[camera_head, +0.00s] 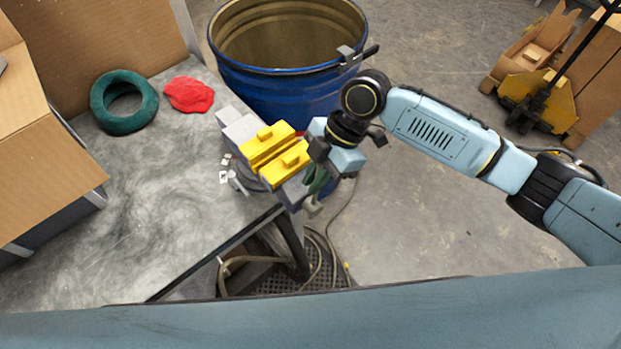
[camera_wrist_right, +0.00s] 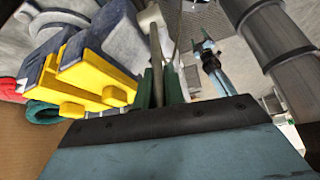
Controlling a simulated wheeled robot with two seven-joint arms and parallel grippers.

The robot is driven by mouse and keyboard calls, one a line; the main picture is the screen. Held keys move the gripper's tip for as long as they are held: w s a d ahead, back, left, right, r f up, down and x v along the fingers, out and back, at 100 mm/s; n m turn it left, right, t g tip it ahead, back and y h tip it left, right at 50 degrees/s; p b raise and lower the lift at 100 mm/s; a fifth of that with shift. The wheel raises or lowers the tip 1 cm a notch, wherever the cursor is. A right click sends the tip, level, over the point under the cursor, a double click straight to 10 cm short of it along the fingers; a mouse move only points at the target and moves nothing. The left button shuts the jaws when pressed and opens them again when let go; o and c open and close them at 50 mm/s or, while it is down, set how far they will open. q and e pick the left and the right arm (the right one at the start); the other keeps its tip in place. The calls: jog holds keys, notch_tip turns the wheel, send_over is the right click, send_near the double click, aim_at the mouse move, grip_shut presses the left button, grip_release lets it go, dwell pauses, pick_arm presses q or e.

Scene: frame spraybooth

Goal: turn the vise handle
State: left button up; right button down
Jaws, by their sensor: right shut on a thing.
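The vise (camera_head: 238,128) is grey with yellow jaw covers (camera_head: 275,155) and is mounted at the table's right edge. It also shows at the left of the right wrist view (camera_wrist_right: 85,75). My right gripper (camera_head: 316,182) is at the front end of the vise, beyond the table edge. Its green fingers (camera_wrist_right: 160,86) are shut on the vise handle (camera_wrist_right: 155,62), a thin grey bar that stands up between them in the wrist view. In the head view the fingers and wrist hide most of the handle.
The grey table (camera_head: 150,190) holds a dark green ring (camera_head: 98,106), a red cloth (camera_head: 189,95) and a cardboard box (camera_head: 45,165). A blue drum (camera_head: 285,98) stands close behind the vise. Hoses (camera_head: 325,255) lie on the floor below. Open floor (camera_head: 420,220) is at the right.

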jog(key=shift+w+d+f+g+y+b, duration=0.3)
jog(key=shift+w+d+g+y+b, duration=0.4)
jog(key=shift+b, duration=0.6)
jog(key=shift+w+d+f+g+y+b, duration=0.25)
jog(key=shift+w+d+g+y+b, duration=0.2)
jog(key=shift+d+y+b, duration=0.65)
jog(key=shift+w+d+f+g+y+b, duration=0.3)
jog(key=shift+w+d+g+y+b, duration=0.25)
jog(key=shift+b, duration=0.95)
jog(key=shift+a, duration=0.1)
jog(key=c, duration=1.5)
grip_release()
jog(key=b+v, duration=0.2)
jog(key=v, duration=1.1)
jog(key=shift+r, duration=0.15)
